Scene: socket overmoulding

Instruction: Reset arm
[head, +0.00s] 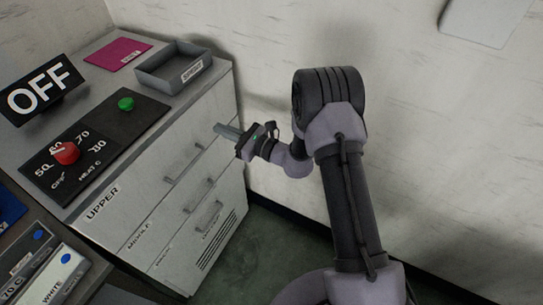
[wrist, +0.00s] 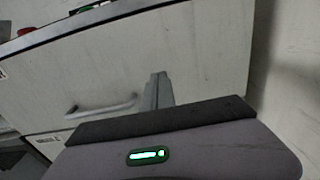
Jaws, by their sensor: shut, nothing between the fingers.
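My arm rises at the centre right of the head view and bends over to the left. My gripper (head: 219,127) is in front of the upper drawer face of the white cabinet (head: 178,262). Its fingers are together and hold nothing. In the wrist view the closed fingers of my gripper (wrist: 160,85) stand against the pale drawer front (wrist: 205,55), with a drawer handle (wrist: 102,107) to the left. I cannot tell whether the fingertips touch the drawer front.
On the cabinet top are a black control panel with a red knob (head: 66,153) and a green button (head: 126,103), a grey tray (head: 186,77), a magenta sheet (head: 117,54) and an OFF sign (head: 40,90). A wall (head: 450,150) stands to the right. Labelled boxes (head: 58,275) are at lower left.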

